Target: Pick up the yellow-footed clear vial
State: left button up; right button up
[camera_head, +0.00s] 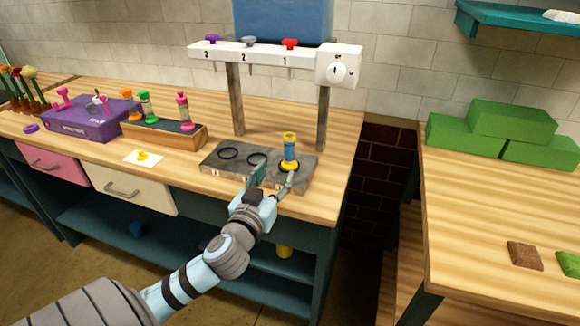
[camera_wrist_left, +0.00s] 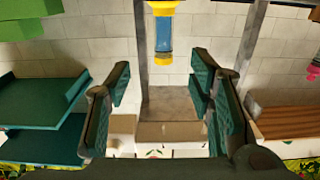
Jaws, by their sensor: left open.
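The yellow-footed vial (camera_head: 290,150) stands upright at the right end of the dark metal plate (camera_head: 216,166), below the dispenser's mark 1. Its body looks blue between a yellow foot and a yellow top. In the left wrist view the vial (camera_wrist_left: 163,34) is at the top centre, cut off by the frame edge. My left gripper (camera_head: 272,180) is open and empty, just in front of the vial at the plate's front edge. In the wrist view its fingers (camera_wrist_left: 160,84) are apart with no vial between them. My right gripper is not in view.
A white dispenser bar (camera_head: 262,53) on two posts spans above the plate. To the left are a wooden rack (camera_head: 180,136) of coloured-footed pieces, a purple box (camera_head: 95,122) and a yellow piece (camera_head: 142,155) on a white card. Green blocks (camera_head: 476,136) sit on the right table.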

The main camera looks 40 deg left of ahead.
aim_at(288, 151)
pick_arm(q)
jog(key=x, duration=1.3)
jog(key=shift+s+a+f, duration=0.1)
jog(key=shift+a+f, duration=0.1)
jog(key=shift+a, duration=0.15)
jog(key=shift+s, duration=0.1)
grip_shut()
